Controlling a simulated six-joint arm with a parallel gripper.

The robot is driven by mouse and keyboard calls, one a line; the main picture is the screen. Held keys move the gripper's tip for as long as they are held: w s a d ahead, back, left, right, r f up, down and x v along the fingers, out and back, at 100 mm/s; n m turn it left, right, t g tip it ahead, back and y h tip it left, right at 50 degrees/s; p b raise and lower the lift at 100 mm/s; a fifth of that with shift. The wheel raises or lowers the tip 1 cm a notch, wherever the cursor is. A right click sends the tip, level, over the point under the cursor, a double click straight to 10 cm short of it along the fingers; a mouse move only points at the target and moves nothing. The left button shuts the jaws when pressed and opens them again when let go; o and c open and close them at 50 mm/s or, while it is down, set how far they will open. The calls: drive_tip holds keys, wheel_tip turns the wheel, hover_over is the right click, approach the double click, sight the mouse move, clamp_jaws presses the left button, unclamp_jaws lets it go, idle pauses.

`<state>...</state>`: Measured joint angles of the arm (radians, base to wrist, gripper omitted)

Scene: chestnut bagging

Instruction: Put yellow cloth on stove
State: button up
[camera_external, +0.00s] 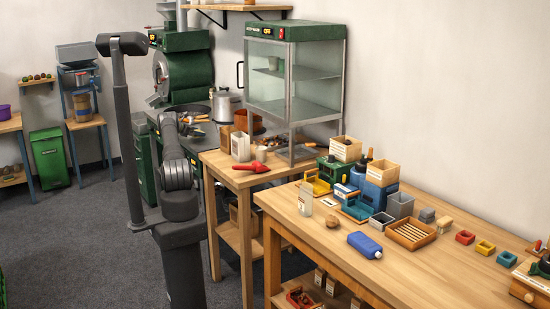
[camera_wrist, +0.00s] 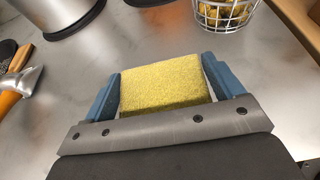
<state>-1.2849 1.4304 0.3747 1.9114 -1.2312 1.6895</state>
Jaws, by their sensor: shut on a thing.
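The yellow cloth (camera_wrist: 162,82) is a thick, rough-textured block in the wrist view. My gripper (camera_wrist: 160,85) is shut on it, with one blue finger at each side. The cloth is over a grey metal top (camera_wrist: 265,75); I cannot tell whether it touches that top. In the external view my arm reaches over a dark worktop (camera_external: 208,140), which seems to be the stove. There my gripper and the cloth cannot be made out behind the arm.
In the wrist view a metal pot (camera_wrist: 75,10) stands at the upper left, a wire basket (camera_wrist: 225,14) at the upper right, and an orange-handled tool (camera_wrist: 18,88) at the left. A glass cabinet (camera_external: 290,75) and a crowded wooden table (camera_external: 290,215) stand to the right in the external view.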

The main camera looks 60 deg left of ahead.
drive_tip(key=shift+f, duration=1)
drive_tip(key=shift+f, duration=0.2)
drive_tip(key=o, duration=0.8)
drive_tip(key=shift+r, duration=0.1)
drive_tip(key=shift+s+r, duration=0.15)
drive_tip(key=shift+r, duration=0.05)
drive_tip(key=v, duration=1.1)
drive_tip(key=shift+s, duration=0.4)
